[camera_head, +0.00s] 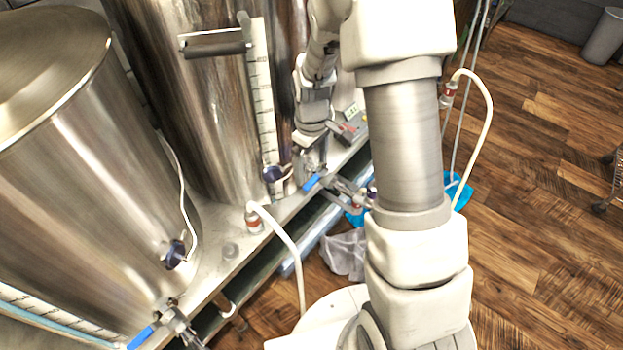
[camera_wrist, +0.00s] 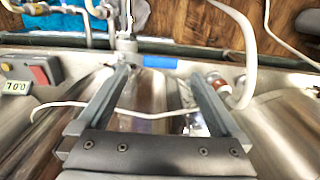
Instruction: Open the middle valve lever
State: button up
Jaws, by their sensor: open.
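The middle valve lever has a blue handle (camera_head: 312,181), low at the front of the middle steel tank (camera_head: 215,110). In the wrist view the blue lever (camera_wrist: 160,61) lies crosswise just beyond my fingertips. Its metal valve body (camera_wrist: 126,48) is at its left end. My gripper (camera_wrist: 158,76) is open, with its two fingers spread and nothing between them. The lever appears apart from the fingers, though the left fingertip looks close to the valve body. In the head view my gripper is small, just above the lever.
Another blue lever (camera_head: 140,337) is on the left tank (camera_head: 80,190). A white hose (camera_head: 290,245) loops from a fitting near the middle tank. A controller reading 70 (camera_wrist: 30,75) sits left in the wrist view. Wood floor (camera_head: 545,200) is open at right.

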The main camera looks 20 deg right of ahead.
aim_at(311, 182)
jog(key=shift+f+b, duration=0.45)
jog(key=shift+f, duration=1.7)
jog(key=shift+c, duration=0.3)
grip_shut()
